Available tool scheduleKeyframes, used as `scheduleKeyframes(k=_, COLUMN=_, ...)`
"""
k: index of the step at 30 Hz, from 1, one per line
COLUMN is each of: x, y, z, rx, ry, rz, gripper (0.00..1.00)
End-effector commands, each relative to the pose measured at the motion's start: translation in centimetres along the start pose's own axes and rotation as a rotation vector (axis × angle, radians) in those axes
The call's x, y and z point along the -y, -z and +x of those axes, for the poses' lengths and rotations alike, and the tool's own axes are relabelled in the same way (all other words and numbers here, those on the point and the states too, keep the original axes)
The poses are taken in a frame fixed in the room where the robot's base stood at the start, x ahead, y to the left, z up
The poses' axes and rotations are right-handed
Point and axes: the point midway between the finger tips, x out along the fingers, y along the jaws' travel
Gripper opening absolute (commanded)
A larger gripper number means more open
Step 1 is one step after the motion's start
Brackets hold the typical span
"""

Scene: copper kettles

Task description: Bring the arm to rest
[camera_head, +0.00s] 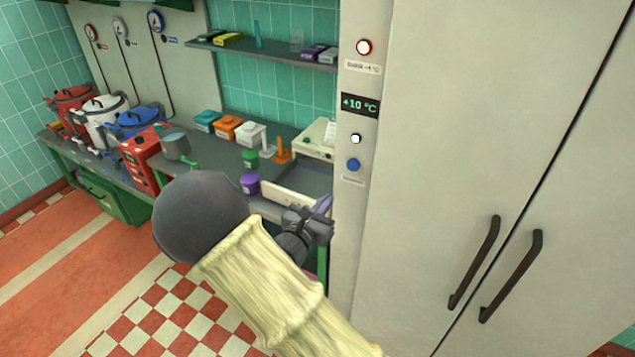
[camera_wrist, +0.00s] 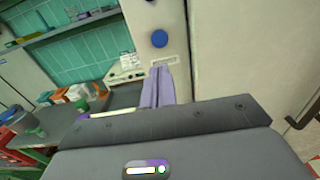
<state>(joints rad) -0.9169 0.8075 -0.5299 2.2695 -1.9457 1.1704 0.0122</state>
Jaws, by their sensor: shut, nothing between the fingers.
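My gripper (camera_head: 325,204) is held up in front of the counter, close to the left edge of the tall cream cabinet in the head view. Its pale purple fingers also show in the wrist view (camera_wrist: 158,86), where they lie together with nothing between them. My arm comes up from the bottom of the head view, bends at a dark rounded joint and partly hides the counter behind it.
The cream cabinet (camera_head: 440,130) with a +10 °C display (camera_head: 360,105) and dark handles fills the right. The counter (camera_head: 215,163) bears lidded tubs, a white device (camera_head: 316,138) and several pots. A shelf (camera_head: 262,50) hangs above. Open floor (camera_head: 60,285) lies left.

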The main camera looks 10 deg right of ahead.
Motion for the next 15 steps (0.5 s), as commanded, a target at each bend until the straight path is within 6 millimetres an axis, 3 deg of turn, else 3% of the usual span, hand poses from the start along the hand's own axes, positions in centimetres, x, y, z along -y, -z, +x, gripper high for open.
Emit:
scheduleKeyframes(k=5, x=0.4, y=0.1, z=0.1, rx=-0.009, ry=0.016, rz=0.011, gripper=0.00)
scheduleKeyframes(k=8, x=2.4, y=0.5, z=0.4, rx=-0.047, ry=0.089, rz=0.051, gripper=0.00)
scheduleKeyframes(k=15, x=11.9, y=3.4, z=-0.2, rx=-0.256, ry=0.486, rz=0.311, gripper=0.00)
